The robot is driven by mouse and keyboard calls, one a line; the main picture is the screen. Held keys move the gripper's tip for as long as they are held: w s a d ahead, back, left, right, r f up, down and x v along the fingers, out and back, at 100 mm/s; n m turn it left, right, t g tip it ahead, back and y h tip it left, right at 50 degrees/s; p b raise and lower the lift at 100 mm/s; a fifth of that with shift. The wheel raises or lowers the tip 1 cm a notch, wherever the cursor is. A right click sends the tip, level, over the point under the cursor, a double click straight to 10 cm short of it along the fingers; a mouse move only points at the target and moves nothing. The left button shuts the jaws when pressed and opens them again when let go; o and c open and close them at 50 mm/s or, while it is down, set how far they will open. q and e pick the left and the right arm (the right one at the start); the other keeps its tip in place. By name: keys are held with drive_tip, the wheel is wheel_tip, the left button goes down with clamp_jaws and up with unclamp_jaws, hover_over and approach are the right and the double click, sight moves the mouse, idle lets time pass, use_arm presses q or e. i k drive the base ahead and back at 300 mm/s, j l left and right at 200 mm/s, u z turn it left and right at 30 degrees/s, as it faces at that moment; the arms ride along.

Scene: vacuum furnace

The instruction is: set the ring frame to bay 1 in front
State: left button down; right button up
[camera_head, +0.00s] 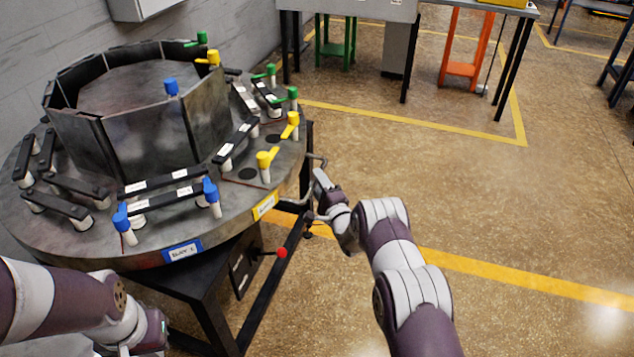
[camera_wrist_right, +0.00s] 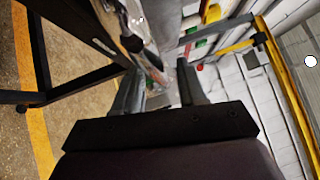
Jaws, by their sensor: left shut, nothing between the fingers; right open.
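The ring frame is a round dark metal turntable (camera_head: 75,241) with a grey eight-sided wall (camera_head: 150,140) standing on it. A blue label (camera_head: 182,251) and a yellow label (camera_head: 265,206) are on its rim facing me; their text is too small to read surely. A grey bent handle (camera_head: 297,201) sticks out of the rim beside the yellow label. My right gripper (camera_head: 315,196) is open at the handle's outer end. In the right wrist view, metal parts show between and beyond its spread fingers (camera_wrist_right: 158,92); I cannot tell if they touch. My left gripper (camera_head: 132,346) is shut and empty, low in front of the turntable.
Blue, yellow and green clamps with black bars ring the turntable's top. A dark stand (camera_head: 205,310) carries it, with a red-knobbed lever (camera_head: 282,253) below the rim. Workbenches stand at the back. The floor on the right is clear, with yellow lines.

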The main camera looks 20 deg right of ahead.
sight(102, 132)
drive_tip(key=i+l+u, duration=0.2)
drive_tip(key=l, duration=0.15)
drive_tip(key=i+l+u, duration=0.25)
drive_tip(key=l+u, duration=0.2)
drive_tip(key=l, duration=0.25)
drive_tip(key=i+l+u, duration=0.25)
drive_tip(key=l, duration=0.2)
drive_tip(key=l+u, duration=0.2)
drive_tip(key=i+l+u, duration=0.15)
drive_tip(key=l, duration=0.25)
